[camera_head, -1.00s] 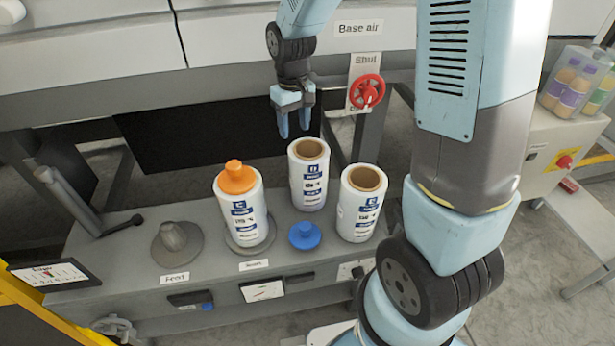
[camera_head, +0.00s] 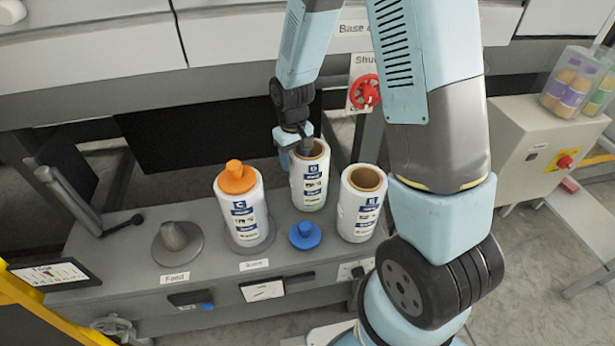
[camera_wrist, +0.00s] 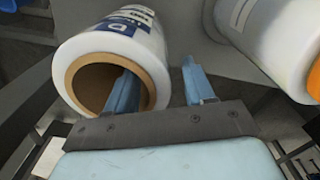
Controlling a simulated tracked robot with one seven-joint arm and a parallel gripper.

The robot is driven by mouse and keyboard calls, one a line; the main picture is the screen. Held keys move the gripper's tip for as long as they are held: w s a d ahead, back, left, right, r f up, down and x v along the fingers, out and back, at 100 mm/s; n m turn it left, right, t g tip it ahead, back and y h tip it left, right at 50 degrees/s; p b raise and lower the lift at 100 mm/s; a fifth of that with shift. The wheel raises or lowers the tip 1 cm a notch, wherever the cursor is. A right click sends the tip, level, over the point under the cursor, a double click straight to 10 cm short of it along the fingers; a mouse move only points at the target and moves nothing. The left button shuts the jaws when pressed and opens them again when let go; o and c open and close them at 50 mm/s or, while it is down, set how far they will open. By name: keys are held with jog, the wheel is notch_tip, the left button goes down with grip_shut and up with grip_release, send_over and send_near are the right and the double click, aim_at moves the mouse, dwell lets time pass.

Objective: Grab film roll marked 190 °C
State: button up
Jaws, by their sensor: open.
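Three white film rolls stand on the grey bench: roll C (camera_head: 240,212) with an orange cap, roll D (camera_head: 310,180) and, to its right, the one that looks marked E (camera_head: 357,208). The temperature print on their labels is too small to read. My gripper (camera_head: 292,158) is open at the top left rim of roll D. In the wrist view my gripper (camera_wrist: 157,68) straddles the wall of roll D (camera_wrist: 105,38); one finger reaches into the brown core, the other is outside. Contact with the wall cannot be told.
A blue knob (camera_head: 305,235) sits in front of roll D. A grey spindle (camera_head: 175,240) stands on the left of the bench. The red valve wheel (camera_head: 365,92) is behind the rolls, partly behind my arm. In the wrist view roll C (camera_wrist: 278,45) is close on the right.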

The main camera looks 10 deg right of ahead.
jog(key=shift+f, duration=1.15)
grip_shut()
dwell(0.6)
